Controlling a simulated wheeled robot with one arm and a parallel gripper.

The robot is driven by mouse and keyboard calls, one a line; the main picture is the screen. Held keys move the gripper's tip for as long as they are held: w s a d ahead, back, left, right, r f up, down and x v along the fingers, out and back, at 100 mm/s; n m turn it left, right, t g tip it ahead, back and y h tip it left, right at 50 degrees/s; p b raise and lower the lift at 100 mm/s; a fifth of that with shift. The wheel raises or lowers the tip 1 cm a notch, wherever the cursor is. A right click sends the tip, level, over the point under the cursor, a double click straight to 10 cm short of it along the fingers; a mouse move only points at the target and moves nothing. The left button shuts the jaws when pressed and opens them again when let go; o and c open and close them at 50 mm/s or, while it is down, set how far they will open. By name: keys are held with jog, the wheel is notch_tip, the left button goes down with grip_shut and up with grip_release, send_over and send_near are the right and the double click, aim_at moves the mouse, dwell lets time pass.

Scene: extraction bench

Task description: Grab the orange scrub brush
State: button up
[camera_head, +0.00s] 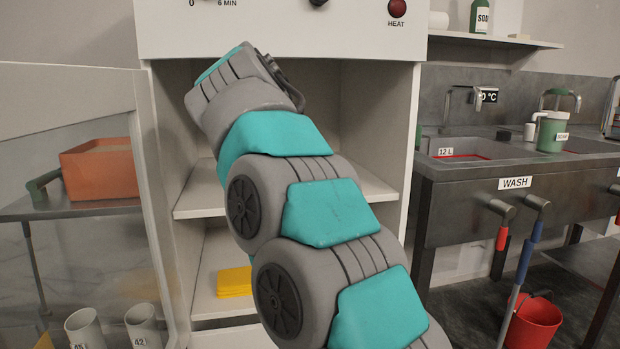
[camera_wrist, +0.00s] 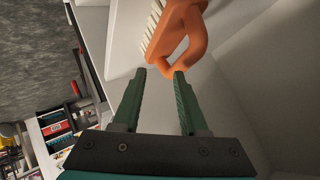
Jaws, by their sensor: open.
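The orange scrub brush (camera_wrist: 184,35) shows at the top middle of the wrist view, with pale bristles on its left side and a looped orange handle. It lies against a pale surface. My gripper (camera_wrist: 159,75) is open, with its two green fingers pointing at the lower end of the handle. The handle's lower end is just beyond the fingertips, close to the right one; I cannot tell whether they touch. In the head view my arm reaches into the white cabinet and hides the brush and the gripper.
The white cabinet (camera_head: 403,150) has side walls close around my arm, shelves (camera_head: 200,201) and an open door at left. A yellow stack (camera_head: 234,281) lies on a lower shelf. At right stands a sink bench (camera_head: 450,193) with a red bucket (camera_head: 535,322) below.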

jog(key=shift+w+a+r+m+t+p, duration=0.15)
jog(key=shift+w+a+r+m+t, duration=0.1)
jog(key=shift+w+a+m, duration=0.35)
jog(key=shift+w+a+r+m+t+p, duration=0.15)
jog(key=shift+w+a+r+m, duration=0.15)
jog(key=shift+w+m, duration=0.5)
jog(key=x, duration=0.2)
jog(key=p+x, duration=0.1)
jog(key=x, duration=0.1)
jog(key=shift+w+f, duration=0.1)
jog(key=shift+f, duration=0.45)
jog(key=shift+c, duration=0.2)
grip_shut()
